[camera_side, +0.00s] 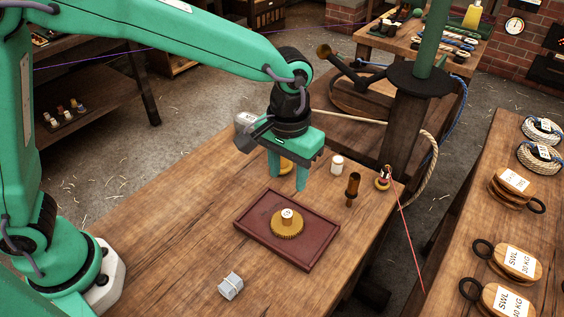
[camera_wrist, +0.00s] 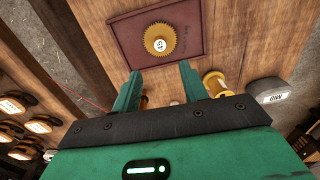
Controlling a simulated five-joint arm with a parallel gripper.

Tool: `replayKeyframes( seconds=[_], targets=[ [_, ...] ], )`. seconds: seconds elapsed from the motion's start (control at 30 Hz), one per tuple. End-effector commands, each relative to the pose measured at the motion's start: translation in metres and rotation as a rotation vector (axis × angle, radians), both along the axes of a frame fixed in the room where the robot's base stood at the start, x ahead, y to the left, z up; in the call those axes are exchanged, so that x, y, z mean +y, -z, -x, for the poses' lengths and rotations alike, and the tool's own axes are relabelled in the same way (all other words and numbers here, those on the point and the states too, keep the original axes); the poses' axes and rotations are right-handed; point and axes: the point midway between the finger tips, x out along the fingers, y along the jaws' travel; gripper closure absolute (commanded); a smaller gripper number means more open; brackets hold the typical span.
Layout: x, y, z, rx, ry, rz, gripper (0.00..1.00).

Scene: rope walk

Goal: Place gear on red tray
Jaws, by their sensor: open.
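The gear (camera_side: 287,225) is a brass-coloured toothed wheel with a labelled hub. It lies flat on the dark red tray (camera_side: 260,237), inside the rim. In the wrist view the gear (camera_wrist: 160,40) shows on the tray (camera_wrist: 188,58) ahead of the fingers. My gripper (camera_side: 287,185) is open and empty, above the table just behind the tray's back edge, apart from the gear. Its two green fingers also show in the wrist view, with the gripper (camera_wrist: 158,80) spread and nothing between the tips.
A yellow spool (camera_wrist: 213,83) stands behind my gripper. A white jar (camera_side: 337,164) and a brown bottle-shaped piece (camera_side: 353,186) stand right of it. A grey block (camera_side: 231,287) lies in front of the tray. The table's left part is clear. Pulley blocks (camera_side: 517,262) lie on the right bench.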

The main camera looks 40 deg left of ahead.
Motion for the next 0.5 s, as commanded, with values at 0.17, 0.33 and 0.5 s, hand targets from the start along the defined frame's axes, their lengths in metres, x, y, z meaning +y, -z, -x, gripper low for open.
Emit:
replayKeyframes(
  seconds=[0.17, 0.33, 0.5],
  targets=[
    [0.0002, -0.0057, 0.0003, 0.001, 0.000, 0.000, 0.56],
    [0.0002, -0.0058, 0.0003, 0.001, 0.000, 0.000, 0.56],
    [0.0002, -0.0056, 0.0003, 0.001, 0.000, 0.000, 0.56]
  ],
)
